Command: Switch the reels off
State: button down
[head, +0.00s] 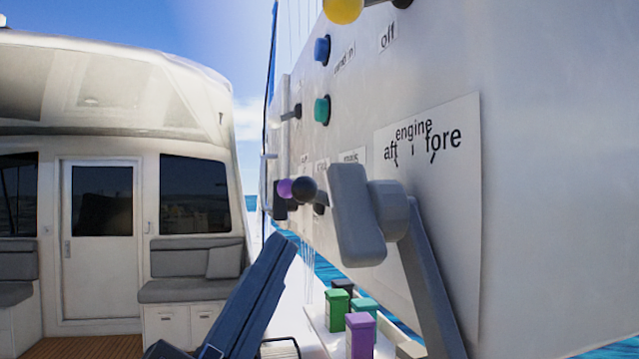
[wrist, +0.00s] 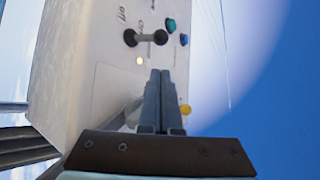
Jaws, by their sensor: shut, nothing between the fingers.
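The white control panel (head: 420,60) fills the right of the head view. Its labels include "off" and an "aft / engine / fore" plate; one by the blue button (head: 321,50) is too slanted to read surely. I cannot tell which control is the reels' switch. A black-ended lever (head: 297,111) sticks out farther along, and purple (head: 285,188) and black (head: 303,190) knobs sit lower. In the wrist view, a black double-knobbed control (wrist: 146,38) lies beyond my fingertips. My gripper (head: 285,242) is shut and empty, left of the panel; its fingers also show in the wrist view (wrist: 160,76).
A yellow knob (head: 343,9) and a teal button (head: 322,110) stand out from the panel. The grey engine lever (head: 357,215) juts out at the right. Coloured boxes, one purple (head: 360,335), stand below. A cabin door (head: 103,240) and cushioned seats are at the left.

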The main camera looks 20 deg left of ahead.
aim_at(314, 188)
jog(key=p+x, duration=0.6)
jog(key=x, duration=0.3)
jog(key=shift+p, duration=0.3)
jog(key=shift+w+r+p, duration=0.3)
jog(key=shift+w, duration=0.25)
jog(key=shift+f, duration=0.1)
